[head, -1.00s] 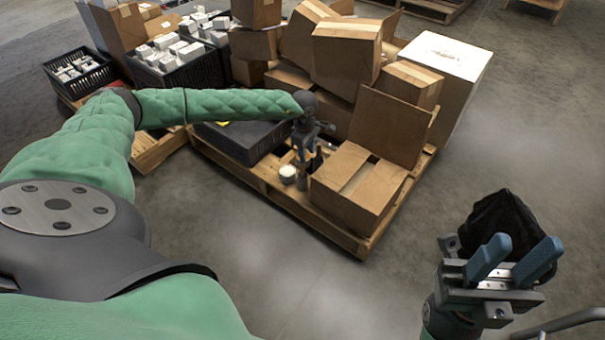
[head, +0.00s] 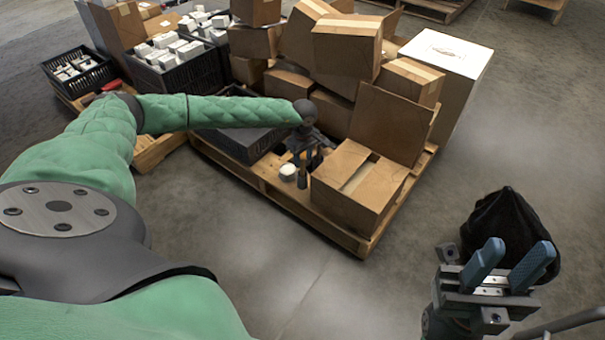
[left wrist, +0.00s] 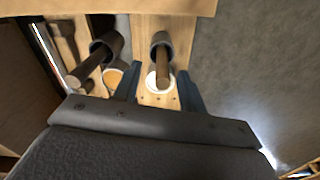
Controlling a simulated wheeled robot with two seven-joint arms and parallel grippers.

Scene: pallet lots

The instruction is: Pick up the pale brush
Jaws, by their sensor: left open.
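A pale, white-topped round piece (head: 288,170) stands on the front pallet; I take it for the pale brush, though its shape is partly hidden. In the left wrist view a whitish round piece (left wrist: 152,82) shows between my open left fingers (left wrist: 158,95), with a brown handle (left wrist: 163,58) and a dark grey collar (left wrist: 161,40) there; whether these are one object I cannot tell. A second brown handle with a dark collar (left wrist: 105,45) lies to the left. In the head view my left gripper (head: 303,168) is low over the pallet. My right gripper (head: 519,250) is open and empty.
An open cardboard box (head: 352,205) stands right beside my left gripper. Stacked cartons (head: 345,50) rise behind, and a dark crate (head: 245,143) lies to the left. The pallet's front edge (head: 250,180) is near. The floor (head: 290,270) in front is clear.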

